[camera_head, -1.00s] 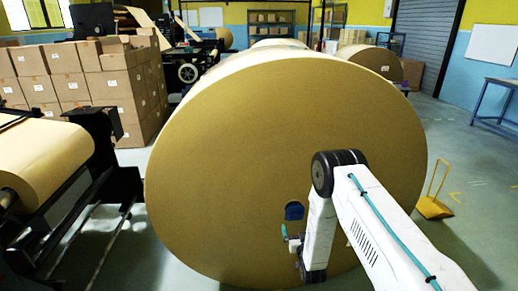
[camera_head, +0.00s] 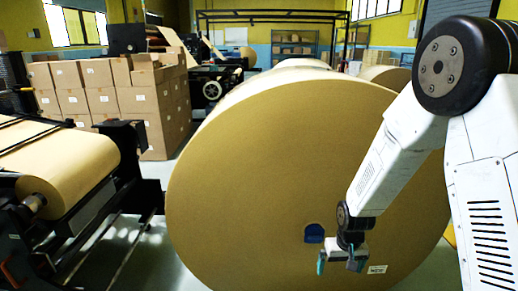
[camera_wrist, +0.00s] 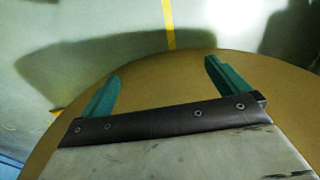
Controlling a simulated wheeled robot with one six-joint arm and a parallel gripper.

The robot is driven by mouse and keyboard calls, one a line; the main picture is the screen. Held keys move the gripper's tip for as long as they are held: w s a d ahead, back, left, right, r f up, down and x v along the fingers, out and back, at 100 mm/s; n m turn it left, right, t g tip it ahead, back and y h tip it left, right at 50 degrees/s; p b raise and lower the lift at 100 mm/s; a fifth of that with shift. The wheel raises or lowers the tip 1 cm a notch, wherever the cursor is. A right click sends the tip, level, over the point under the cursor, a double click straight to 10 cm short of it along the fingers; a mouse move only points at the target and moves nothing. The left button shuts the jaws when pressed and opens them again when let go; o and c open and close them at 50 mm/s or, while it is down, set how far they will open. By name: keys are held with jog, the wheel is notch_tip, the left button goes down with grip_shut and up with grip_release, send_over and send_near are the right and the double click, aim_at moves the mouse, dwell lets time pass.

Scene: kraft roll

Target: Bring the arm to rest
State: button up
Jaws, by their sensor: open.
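My gripper (camera_head: 341,264) hangs at the end of my white arm in front of the flat face of the large kraft roll (camera_head: 260,170). Its two teal fingers stand apart, with nothing between them. In the wrist view my gripper (camera_wrist: 165,85) also shows spread and empty, with the brown roll (camera_wrist: 200,65) behind the fingers. I cannot tell how wide the gap between gripper and roll is. A white label (camera_head: 377,269) is on the face to the gripper's right.
A machine with a smaller paper roll (camera_head: 70,170) stands at the left. Stacked cardboard boxes (camera_head: 105,95) stand behind it. More rolls (camera_head: 385,76) lie behind the large one. In the wrist view, open floor (camera_wrist: 60,50) with a yellow line (camera_wrist: 168,25) shows beyond the roll's edge.

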jog(key=s+d+r, duration=0.2)
jog(key=s+r, duration=2.6)
jog(key=r, duration=0.3)
jog(key=shift+s+r+t, duration=0.15)
jog(key=shift+s+t, duration=0.05)
jog(key=shift+t, duration=0.2)
jog(key=shift+d, duration=0.1)
